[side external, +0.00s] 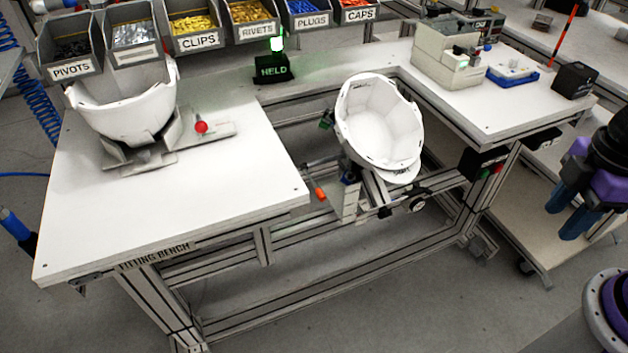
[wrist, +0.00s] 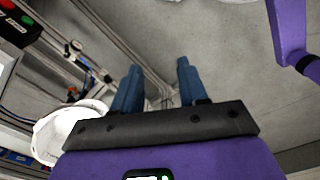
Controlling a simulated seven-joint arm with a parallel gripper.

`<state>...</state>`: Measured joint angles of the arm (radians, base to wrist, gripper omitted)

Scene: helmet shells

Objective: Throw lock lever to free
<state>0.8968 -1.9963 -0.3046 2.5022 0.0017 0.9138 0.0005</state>
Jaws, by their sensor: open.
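A white helmet shell (side external: 375,130) sits tilted, hollow side up, in a fixture in the bench gap. An orange-tipped lever (side external: 320,192) sticks out at the fixture's lower left; it may be the lock lever. A small sign (side external: 272,68) reads "HELD" in green under a lit lamp. My gripper (side external: 568,203) is at the right, well away from the fixture, with its blue fingers apart and empty. In the wrist view my gripper (wrist: 160,68) points over the floor, and a white shell (wrist: 62,133) shows at lower left.
A second white shell (side external: 125,105) rests on a left stand with a red ball knob (side external: 201,127). Labelled bins (side external: 195,30) line the back. A red-and-green button box (side external: 484,165) hangs under the right bench. Frame rails surround the fixture.

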